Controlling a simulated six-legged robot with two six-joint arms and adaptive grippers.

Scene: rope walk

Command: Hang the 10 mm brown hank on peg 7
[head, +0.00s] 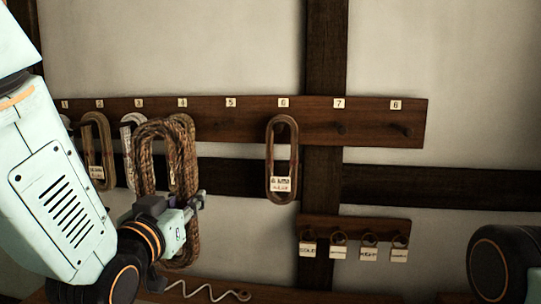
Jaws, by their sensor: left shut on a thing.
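A thick brown twisted rope hank (152,150) is in my left gripper (180,208), in front of the rack near pegs 3 and 4. The gripper is shut on its lower part, and the hank hangs upright in long loops. Its size is not readable here. Peg 7 (342,128) is bare, under the number plate 7 (339,103), well to the right of the gripper. My right gripper is not in view.
The peg rack (380,115) runs along the wall. A tagged brown hank (270,150) hangs at peg 6; others hang at pegs 2 and 3. Pegs 5 and 8 look bare. A lower board (355,224) holds several labelled tags. A pale wavy cord (205,292) lies below.

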